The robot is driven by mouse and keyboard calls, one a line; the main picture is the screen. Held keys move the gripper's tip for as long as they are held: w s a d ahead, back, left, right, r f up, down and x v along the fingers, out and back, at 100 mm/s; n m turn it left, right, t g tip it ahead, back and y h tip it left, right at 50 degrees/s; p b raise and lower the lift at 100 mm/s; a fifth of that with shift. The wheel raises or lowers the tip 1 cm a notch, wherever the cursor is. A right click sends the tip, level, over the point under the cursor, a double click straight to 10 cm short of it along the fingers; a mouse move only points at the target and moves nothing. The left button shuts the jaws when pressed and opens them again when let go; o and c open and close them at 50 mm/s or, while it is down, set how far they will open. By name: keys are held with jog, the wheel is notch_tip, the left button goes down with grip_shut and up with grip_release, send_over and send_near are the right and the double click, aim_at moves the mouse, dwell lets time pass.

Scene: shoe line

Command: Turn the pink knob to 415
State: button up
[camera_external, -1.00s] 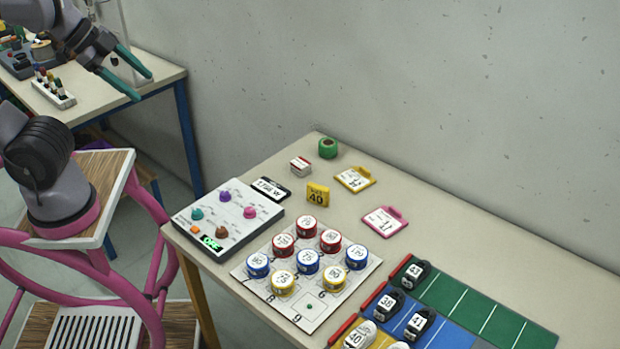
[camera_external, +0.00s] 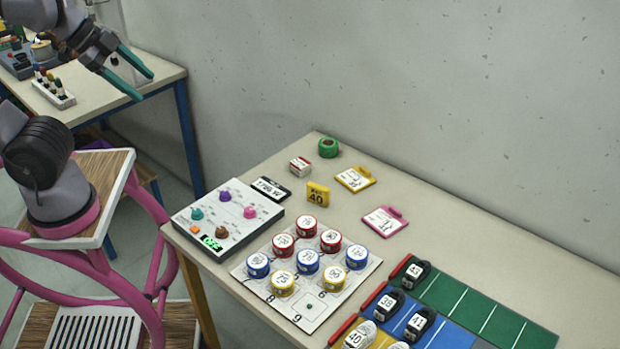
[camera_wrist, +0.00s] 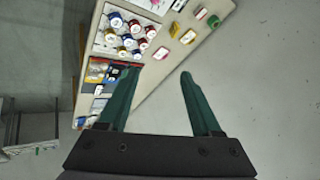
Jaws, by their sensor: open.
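The pink knob (camera_external: 250,212) is on the right side of a white control panel (camera_external: 186,226) at the table's left end. Purple (camera_external: 225,196), teal (camera_external: 197,214) and brown (camera_external: 221,232) knobs share the panel, with an orange button and a small green-lit display. The number at the pink knob is too small to read. My gripper (camera_external: 144,86) is open and empty, high at the upper left, well apart from the panel.
Right of the panel stand a dark-framed label (camera_external: 270,188), a yellow "40" block (camera_external: 318,195) and a board (camera_external: 312,318) of numbered round tins. Shoes on coloured mats (camera_external: 478,308) lie farther right. A second table (camera_external: 150,80) stands behind my arm.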

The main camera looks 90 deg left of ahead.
jog(key=w+a+f+g, duration=0.2)
jog(key=w+f, duration=0.4)
jog(key=w, duration=0.2)
jog(key=g+h, duration=0.1)
jog(key=g, duration=0.4)
send_over(249, 209)
notch_tip(249, 209, down, 26)
notch_tip(249, 209, down, 12)
jog(key=shift+d+r, duration=0.1)
jog(key=shift+r, duration=0.15)
grip_shut()
